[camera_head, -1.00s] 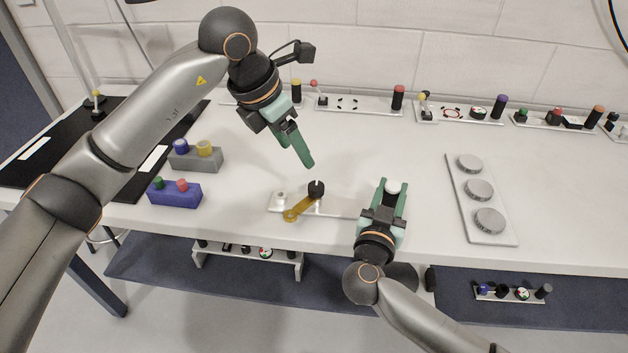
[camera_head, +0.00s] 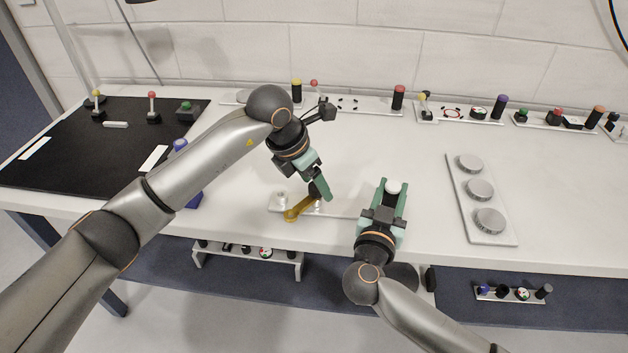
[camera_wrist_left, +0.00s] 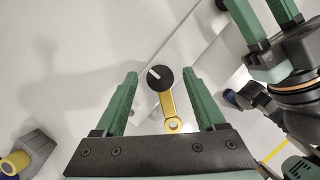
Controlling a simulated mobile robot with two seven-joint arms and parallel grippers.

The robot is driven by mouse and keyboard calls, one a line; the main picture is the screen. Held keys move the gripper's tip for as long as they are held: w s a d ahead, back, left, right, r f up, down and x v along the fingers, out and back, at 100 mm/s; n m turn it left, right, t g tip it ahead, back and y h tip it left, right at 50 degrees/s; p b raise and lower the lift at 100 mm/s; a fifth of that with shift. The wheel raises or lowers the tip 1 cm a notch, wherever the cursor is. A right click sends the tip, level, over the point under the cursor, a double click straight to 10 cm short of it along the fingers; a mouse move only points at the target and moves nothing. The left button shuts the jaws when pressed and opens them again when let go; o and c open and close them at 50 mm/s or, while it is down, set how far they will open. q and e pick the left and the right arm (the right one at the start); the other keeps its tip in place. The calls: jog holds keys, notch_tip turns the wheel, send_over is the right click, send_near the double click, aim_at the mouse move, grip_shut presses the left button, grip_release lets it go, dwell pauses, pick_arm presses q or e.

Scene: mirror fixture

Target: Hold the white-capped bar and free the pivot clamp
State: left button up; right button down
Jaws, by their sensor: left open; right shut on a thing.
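The pivot clamp's black knob (camera_head: 314,190) stands on a pale plate (camera_head: 345,208), with a yellow lever (camera_head: 297,211) beside it. My left gripper (camera_head: 323,192) is open at the knob and partly hides it. In the left wrist view the knob (camera_wrist_left: 160,78), with a white mark, appears between the two green fingers; contact cannot be told. The yellow lever (camera_wrist_left: 171,108) runs down from it there. The white-capped bar (camera_head: 394,187) shows its round cap between the fingers of my right gripper (camera_head: 394,190), which is shut on it.
A white panel with several grey discs (camera_head: 502,228) lies to the right. A black mat (camera_head: 60,165) lies at the left, and a blue block (camera_head: 193,199) is partly behind my left arm. Small fixtures line the back edge. The table between is clear.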

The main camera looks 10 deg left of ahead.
pick_arm(q)
jog(key=shift+c, duration=0.3)
grip_shut()
jog(key=shift+n, duration=0.3)
jog(key=n+t+y, duration=0.1)
jog(key=n, duration=0.2)
jog(key=shift+d+n, duration=0.15)
jog(key=shift+n, duration=0.15)
jog(key=n+y, duration=0.1)
jog(key=n, duration=0.1)
jog(key=n+y, duration=0.1)
jog(key=n, duration=0.1)
jog(key=shift+s+d+n+t, duration=0.1)
jog(key=shift+d+n+t, duration=0.05)
jog(key=shift+n+t, duration=0.15)
jog(key=n+y, duration=0.1)
jog(key=n, duration=0.3)
jog(key=shift+d+n+y, duration=0.1)
jog(key=shift+n+y, duration=0.2)
jog(key=shift+y, duration=0.1)
jog(key=shift+n+g+y, duration=0.35)
jog(key=shift+n, duration=0.8)
jog(key=shift+n+g+y, duration=0.35)
jog(key=shift+n, duration=0.8)
jog(key=shift+o, duration=0.3)
grip_release()
